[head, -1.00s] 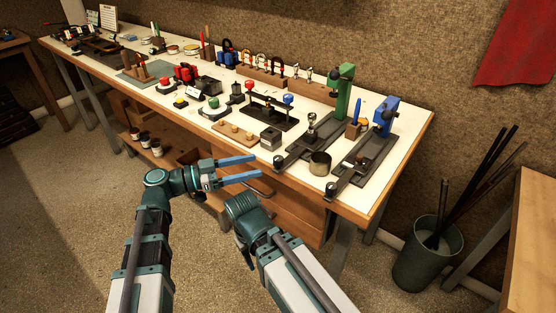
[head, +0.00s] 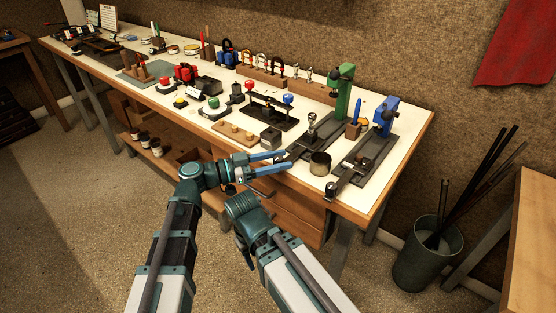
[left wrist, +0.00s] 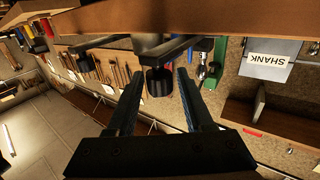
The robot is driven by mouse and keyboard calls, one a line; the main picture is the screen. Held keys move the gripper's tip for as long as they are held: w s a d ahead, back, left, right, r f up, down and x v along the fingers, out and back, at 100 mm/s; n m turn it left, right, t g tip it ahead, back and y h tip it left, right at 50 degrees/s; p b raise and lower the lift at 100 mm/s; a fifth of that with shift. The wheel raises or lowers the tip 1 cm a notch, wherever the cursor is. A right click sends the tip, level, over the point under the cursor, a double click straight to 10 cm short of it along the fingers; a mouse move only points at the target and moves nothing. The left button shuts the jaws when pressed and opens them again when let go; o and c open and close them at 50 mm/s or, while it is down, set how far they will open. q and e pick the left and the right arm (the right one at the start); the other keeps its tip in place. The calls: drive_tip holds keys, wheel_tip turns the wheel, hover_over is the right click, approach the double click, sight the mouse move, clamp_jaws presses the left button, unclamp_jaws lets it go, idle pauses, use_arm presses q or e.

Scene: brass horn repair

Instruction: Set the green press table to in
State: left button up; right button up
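The green press (head: 341,95) stands near the right end of the workbench, with a dark sliding table on a long rail (head: 318,135) running toward the front edge. My left gripper (head: 287,161) is at the bench's front edge, at the near end of that rail. Its two blue fingers are apart. In the left wrist view, a black round knob (left wrist: 158,82) stands between the open fingers, with gaps on both sides; the green post (left wrist: 216,60) shows behind. In the head view the fingers hide the knob.
A blue press (head: 384,115) with its own rail stands just right of the green one. A brass cup (head: 320,163) sits between the rails. A small metal block (head: 270,137) and a wooden board (head: 236,133) lie to the left. The floor in front is clear.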

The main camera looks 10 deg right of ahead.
use_arm(q)
clamp_jaws()
idle(1.2)
